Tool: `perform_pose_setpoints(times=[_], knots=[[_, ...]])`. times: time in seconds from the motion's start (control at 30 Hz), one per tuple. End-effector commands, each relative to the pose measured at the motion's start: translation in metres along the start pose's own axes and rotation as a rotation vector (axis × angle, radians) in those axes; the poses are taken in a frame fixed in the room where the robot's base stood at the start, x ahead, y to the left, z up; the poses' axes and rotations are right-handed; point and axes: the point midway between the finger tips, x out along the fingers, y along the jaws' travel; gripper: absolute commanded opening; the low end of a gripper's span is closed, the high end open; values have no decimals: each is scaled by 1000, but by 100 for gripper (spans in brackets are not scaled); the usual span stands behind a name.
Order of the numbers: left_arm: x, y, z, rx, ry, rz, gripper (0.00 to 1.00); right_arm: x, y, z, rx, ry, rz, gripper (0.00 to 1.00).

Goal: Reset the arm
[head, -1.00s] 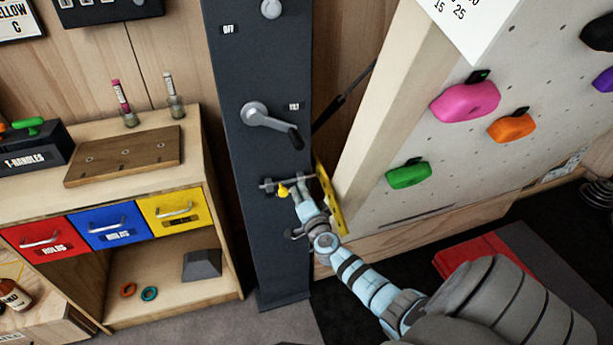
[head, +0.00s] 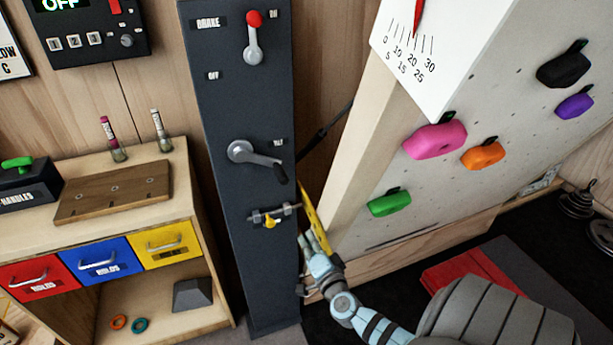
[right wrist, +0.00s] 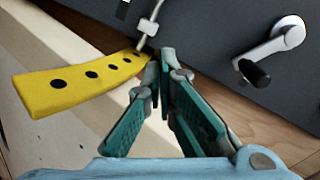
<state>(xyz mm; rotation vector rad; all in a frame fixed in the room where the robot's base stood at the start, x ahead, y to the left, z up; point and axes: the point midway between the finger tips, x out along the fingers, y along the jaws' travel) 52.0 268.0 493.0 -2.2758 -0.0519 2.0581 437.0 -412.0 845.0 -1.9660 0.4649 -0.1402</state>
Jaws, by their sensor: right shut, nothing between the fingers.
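My right gripper (head: 312,243) is shut and empty, just right of and below the metal bolt (head: 268,214) with its yellow knob on the dark column (head: 240,180). In the right wrist view my right gripper (right wrist: 160,62) has its fingertips together close to the bolt's rod (right wrist: 148,25) and the yellow perforated strip (right wrist: 75,82); I cannot tell whether they touch. The strip also shows in the head view (head: 313,215), along the tilted wall's edge. My left gripper is out of view.
A crank handle (head: 255,158) and a red-knobbed brake lever (head: 253,40) are on the column. The climbing wall (head: 450,185) with coloured holds leans at the right. A wooden cabinet (head: 190,215) with coloured drawers stands at the left. Red and dark mats (head: 465,270) lie on the floor.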

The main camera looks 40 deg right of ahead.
Motion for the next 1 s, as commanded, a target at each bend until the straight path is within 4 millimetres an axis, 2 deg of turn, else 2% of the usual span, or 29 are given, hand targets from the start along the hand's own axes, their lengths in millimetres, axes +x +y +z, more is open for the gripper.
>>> perform_pose_setpoints(times=[0.27,0.37,0.43,0.47,0.53,0.57,0.6,0.67,0.7,0.77,0.8,0.9,1.0], knots=[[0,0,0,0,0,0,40,0,0,0,0,-1,0,0],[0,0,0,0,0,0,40,0,-1,10,-40,-42,-11,0],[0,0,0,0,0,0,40,-4,17,26,-189,-120,-2,0],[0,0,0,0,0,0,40,-8,33,38,-280,-168,15,0],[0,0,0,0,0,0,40,-27,83,66,-488,-302,80,0],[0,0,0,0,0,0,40,-40,108,78,-579,-369,116,0],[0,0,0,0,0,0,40,-61,144,94,-696,-466,169,0],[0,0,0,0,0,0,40,-101,198,112,-859,-620,248,0],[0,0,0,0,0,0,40,-131,232,122,-954,-724,302,0],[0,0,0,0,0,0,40,-181,277,131,-1081,-882,377,0],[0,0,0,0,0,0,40,-215,301,136,-1155,-985,418,0],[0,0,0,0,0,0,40,-294,344,140,-1287,-1206,491,0],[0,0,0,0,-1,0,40,-347,362,146,-1335,-1338,519,0]])
